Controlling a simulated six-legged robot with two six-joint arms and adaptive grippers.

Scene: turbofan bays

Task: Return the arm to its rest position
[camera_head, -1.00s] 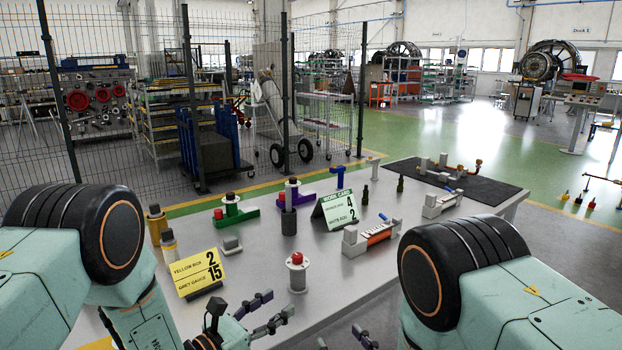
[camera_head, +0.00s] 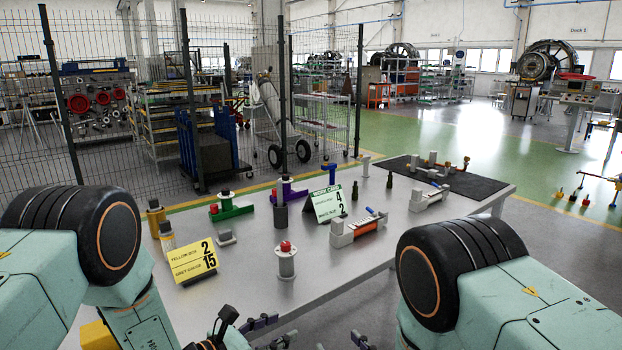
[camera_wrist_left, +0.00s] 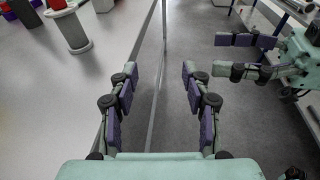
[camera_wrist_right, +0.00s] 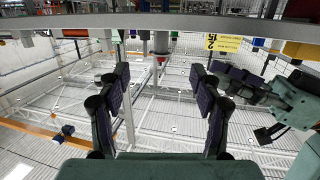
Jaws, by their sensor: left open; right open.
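My left gripper (camera_head: 272,332) is low at the bottom edge of the head view, in front of the near table edge, partly cut off. In the left wrist view its two fingers (camera_wrist_left: 160,88) are spread with nothing between them. My right gripper (camera_head: 359,342) shows only as fingertips at the bottom edge of the head view. In the right wrist view its fingers (camera_wrist_right: 161,85) are spread and empty. The two grippers are close together; the right one (camera_wrist_left: 250,55) shows at the right of the left wrist view. Both arms are bent, elbows at either side of the head view.
The grey table (camera_head: 330,268) holds a grey spool with a red top (camera_head: 286,263) near its front edge. A wire fence is at the back.

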